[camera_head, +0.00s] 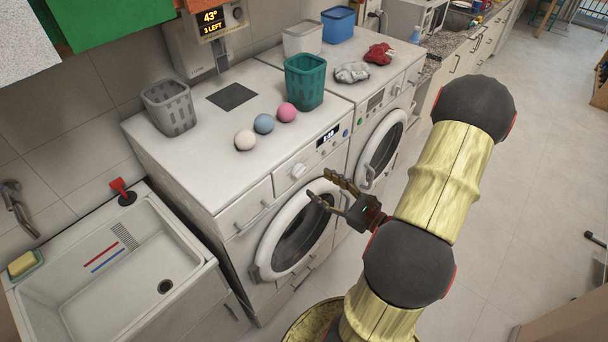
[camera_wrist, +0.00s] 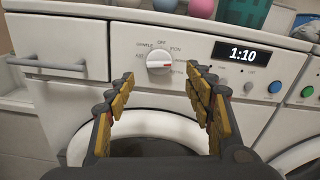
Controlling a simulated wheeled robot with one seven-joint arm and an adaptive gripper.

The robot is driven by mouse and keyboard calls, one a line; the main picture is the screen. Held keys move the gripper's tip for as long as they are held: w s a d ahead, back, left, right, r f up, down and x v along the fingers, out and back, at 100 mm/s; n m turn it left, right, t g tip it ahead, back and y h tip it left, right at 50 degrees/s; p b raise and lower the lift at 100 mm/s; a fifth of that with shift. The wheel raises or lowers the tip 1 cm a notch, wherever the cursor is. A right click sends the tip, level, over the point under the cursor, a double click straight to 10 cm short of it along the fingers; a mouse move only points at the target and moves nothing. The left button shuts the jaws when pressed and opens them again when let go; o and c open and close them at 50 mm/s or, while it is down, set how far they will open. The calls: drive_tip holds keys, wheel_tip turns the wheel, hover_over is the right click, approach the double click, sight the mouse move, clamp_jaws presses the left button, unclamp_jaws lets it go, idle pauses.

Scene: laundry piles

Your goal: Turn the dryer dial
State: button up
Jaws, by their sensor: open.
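The dryer dial is a round white knob; it shows on the left machine's front panel in the head view (camera_head: 298,170). My gripper (camera_head: 322,186) is open and empty, in front of the left machine's round door (camera_head: 268,232). In the wrist view my gripper (camera_wrist: 160,80) has its fingers spread either side of the dial, apparently short of the panel. The display (camera_wrist: 248,53) reads 1:10.
A second machine (camera_head: 394,88) stands at the right. White, blue and pink balls (camera_head: 264,123) and a teal basket (camera_head: 305,80) sit on top. A drawer handle (camera_wrist: 47,64) juts out left of the dial. A sink (camera_head: 105,262) stands at the left; open floor is at the right.

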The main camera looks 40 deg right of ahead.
sight(302, 172)
drive_tip(key=shift+w+a, duration=0.2)
drive_tip(key=shift+w, duration=1.55)
drive_tip(key=shift+w+a, duration=0.15)
drive_tip(key=shift+w, duration=1.6)
drive_tip(key=c, duration=0.3)
drive_tip(key=c, duration=0.8)
drive_tip(key=shift+c, duration=0.3)
drive_tip(key=m+p, duration=0.3)
drive_tip(key=p, duration=0.1)
drive_tip(key=shift+r, duration=0.15)
drive_tip(key=m+p, duration=0.4)
drive_tip(key=shift+d+m, duration=0.1)
drive_tip(key=shift+m, duration=0.3)
